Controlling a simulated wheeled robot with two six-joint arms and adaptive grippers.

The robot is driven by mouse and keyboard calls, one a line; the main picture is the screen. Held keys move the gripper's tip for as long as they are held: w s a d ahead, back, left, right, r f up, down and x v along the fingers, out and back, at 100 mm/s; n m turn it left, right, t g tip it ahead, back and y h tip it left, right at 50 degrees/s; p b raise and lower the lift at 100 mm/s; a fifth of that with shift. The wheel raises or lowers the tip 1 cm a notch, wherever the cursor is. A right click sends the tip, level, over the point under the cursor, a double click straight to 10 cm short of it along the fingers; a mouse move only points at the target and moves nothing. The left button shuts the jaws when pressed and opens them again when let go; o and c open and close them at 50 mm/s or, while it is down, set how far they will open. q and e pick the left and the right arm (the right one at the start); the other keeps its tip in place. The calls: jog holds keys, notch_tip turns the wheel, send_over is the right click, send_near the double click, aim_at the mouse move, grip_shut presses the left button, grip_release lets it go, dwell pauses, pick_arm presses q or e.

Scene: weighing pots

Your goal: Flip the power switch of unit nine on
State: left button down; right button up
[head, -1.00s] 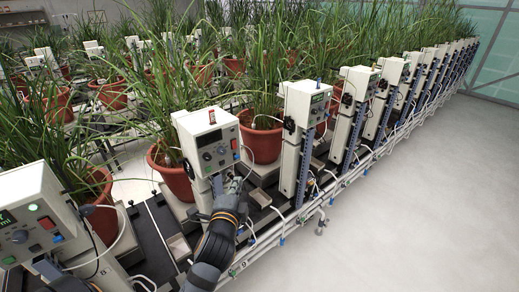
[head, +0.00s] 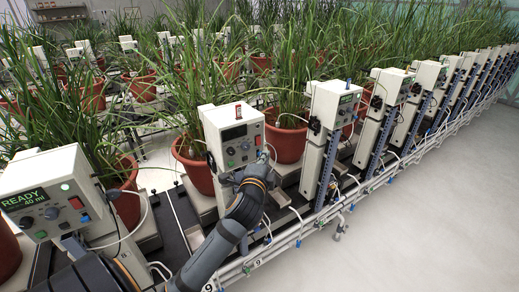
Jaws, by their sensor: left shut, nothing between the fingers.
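The unit in the middle has a cream control box (head: 232,128) with a dark, unlit display (head: 234,133). A red switch (head: 258,141) sits at the right of its front face, with a green button and a knob lower down. My right gripper is not in view.
A neighbouring box (head: 55,195) at the left has a lit display reading READY 40 ml. Another unit (head: 336,105) stands to the right, in a long row. Potted plants (head: 195,165) stand behind. The floor (head: 430,230) at the right is clear.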

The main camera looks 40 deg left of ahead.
aim_at(261, 144)
pick_arm(q)
jog(key=w+a, duration=0.1)
jog(key=w+a+p, duration=0.1)
jog(key=a, duration=0.1)
jog(key=w+a, duration=0.1)
jog(key=shift+w+a+f+p, duration=0.25)
jog(key=shift+w+a+p, duration=0.05)
jog(key=shift+p, duration=0.1)
jog(key=shift+d, duration=0.1)
jog(key=shift+f, duration=0.1)
jog(key=shift+f+b, duration=0.2)
jog(key=shift+b, duration=0.35)
jog(key=shift+a+r, duration=0.2)
jog(key=shift+a, duration=0.05)
jog(key=shift+w, duration=0.1)
